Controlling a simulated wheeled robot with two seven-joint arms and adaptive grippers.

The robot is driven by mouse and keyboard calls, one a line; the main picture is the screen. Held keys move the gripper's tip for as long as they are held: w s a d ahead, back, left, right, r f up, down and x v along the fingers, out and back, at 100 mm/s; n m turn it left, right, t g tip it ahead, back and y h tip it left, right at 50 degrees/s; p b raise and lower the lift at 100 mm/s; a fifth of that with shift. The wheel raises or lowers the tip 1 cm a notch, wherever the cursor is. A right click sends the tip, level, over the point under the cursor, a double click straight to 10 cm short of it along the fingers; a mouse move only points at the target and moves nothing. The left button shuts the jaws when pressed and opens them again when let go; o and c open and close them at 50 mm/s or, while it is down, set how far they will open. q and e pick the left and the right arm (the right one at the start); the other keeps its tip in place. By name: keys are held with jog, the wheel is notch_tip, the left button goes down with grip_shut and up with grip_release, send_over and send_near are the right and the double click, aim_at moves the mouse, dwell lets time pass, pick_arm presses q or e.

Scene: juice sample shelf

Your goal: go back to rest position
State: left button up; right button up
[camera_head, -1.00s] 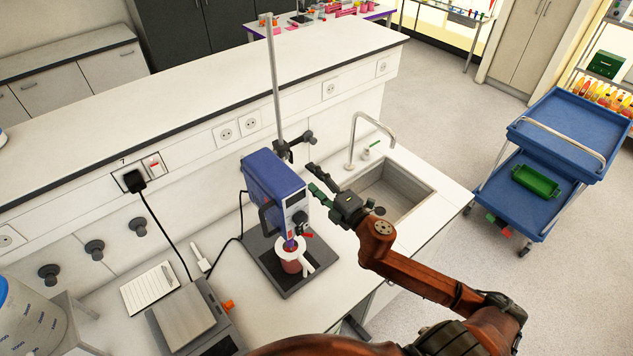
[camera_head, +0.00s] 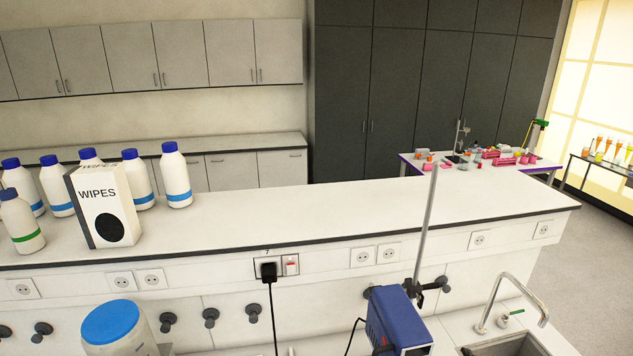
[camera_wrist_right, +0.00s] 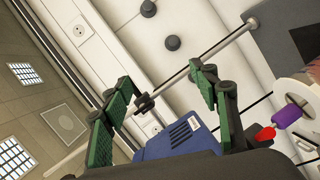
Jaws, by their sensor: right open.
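My right gripper (camera_wrist_right: 160,80) shows in the right wrist view with its two green-padded fingers spread apart and nothing between them. Beyond the fingers is the blue device (camera_wrist_right: 182,138), with a metal stand rod (camera_wrist_right: 222,44) running behind. In the head view the top of the blue device (camera_head: 398,320) shows at the bottom edge, beside the upright rod (camera_head: 428,225). Its base and the cup under it are cut off there. My left gripper is in neither view.
A sink (camera_head: 508,345) with a curved tap (camera_head: 497,292) lies right of the device. A blue-lidded container (camera_head: 110,322) stands at lower left. White bottles (camera_head: 175,175) and a wipes box (camera_head: 103,208) stand on the upper ledge (camera_head: 370,215), which is clear farther right.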

jog(key=s+f+m+g, duration=0.3)
jog(key=s+f, duration=0.3)
jog(key=s+f+m+g, duration=0.3)
jog(key=s+f+m, duration=0.1)
jog(key=s+f, duration=0.3)
jog(key=s+a+f+m+g, duration=0.1)
jog(key=s+f+m+g, duration=0.2)
jog(key=s+f, duration=0.4)
jog(key=shift+s+a+f+m, duration=0.1)
jog(key=shift+s+m, duration=0.1)
jog(key=shift+m, duration=0.2)
jog(key=s+a+f+m+g+y, duration=0.1)
jog(key=s+a, duration=0.1)
jog(key=s, duration=0.1)
jog(key=s+a+f+m+g, duration=0.1)
jog(key=s+a+f+g, duration=0.1)
jog(key=s, duration=0.1)
jog(key=s+a+f+g+b, duration=0.15)
jog(key=f+b, duration=0.25)
jog(key=f, duration=1.5)
jog(key=s+f+b, duration=0.2)
jog(key=f+b, duration=0.1)
jog(key=f, duration=1.6)
jog(key=s+f+n+g+b, duration=0.1)
jog(key=s+f+b, duration=0.4)
jog(key=s+f, duration=1.4)
notch_tip(320, 180, down, 4)
jog(key=shift+d+r+y+b, duration=0.2)
jog(key=shift+r+y+b, duration=0.05)
jog(key=shift+y+b, duration=0.15)
